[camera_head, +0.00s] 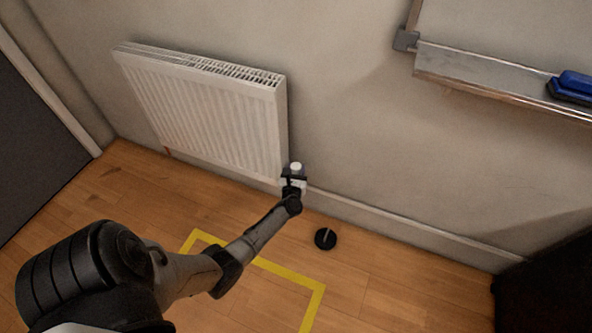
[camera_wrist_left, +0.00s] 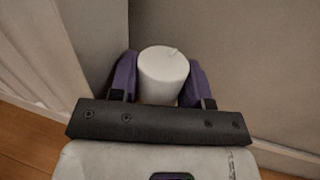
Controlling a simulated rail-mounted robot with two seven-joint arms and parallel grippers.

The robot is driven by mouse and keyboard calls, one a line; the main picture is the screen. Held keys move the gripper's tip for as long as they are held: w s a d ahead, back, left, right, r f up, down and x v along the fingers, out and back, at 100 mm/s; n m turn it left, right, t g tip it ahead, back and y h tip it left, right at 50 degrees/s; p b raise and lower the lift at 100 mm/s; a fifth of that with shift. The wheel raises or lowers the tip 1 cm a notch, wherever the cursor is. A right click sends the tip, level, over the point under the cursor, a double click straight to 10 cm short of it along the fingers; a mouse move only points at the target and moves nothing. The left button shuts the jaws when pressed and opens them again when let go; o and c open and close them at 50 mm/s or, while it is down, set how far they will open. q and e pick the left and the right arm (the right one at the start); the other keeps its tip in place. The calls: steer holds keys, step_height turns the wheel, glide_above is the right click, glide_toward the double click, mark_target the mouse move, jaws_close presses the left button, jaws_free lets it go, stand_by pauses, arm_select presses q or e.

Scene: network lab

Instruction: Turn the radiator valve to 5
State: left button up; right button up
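The white radiator valve knob (camera_head: 296,167) is at the lower right corner of the white radiator (camera_head: 205,115). In the left wrist view the knob (camera_wrist_left: 163,72) is an upright cylinder with a small mark on the right part of its top. My left gripper (camera_head: 293,181) is at the knob, with one purple finger on each side of it. In the left wrist view the fingers (camera_wrist_left: 162,82) show no clear gap to the knob, so the gripper looks shut on it. No numbers are readable on the knob. My right gripper is out of view.
A small black round object (camera_head: 325,239) with a short stem is on the wooden floor, right of my left arm. Yellow tape (camera_head: 290,274) marks the floor. A whiteboard tray (camera_head: 480,76) with a blue eraser (camera_head: 572,86) is on the wall at upper right. A dark object (camera_head: 550,290) stands at lower right.

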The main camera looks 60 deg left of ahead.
arm_select(q)
steer(key=shift+c, duration=1.4)
steer(key=shift+m+t+h, duration=0.8)
steer(key=shift+t+h, duration=0.1)
steer(key=o, duration=0.6)
steer(key=shift+o, duration=0.2)
steer(key=shift+s+d, duration=0.1)
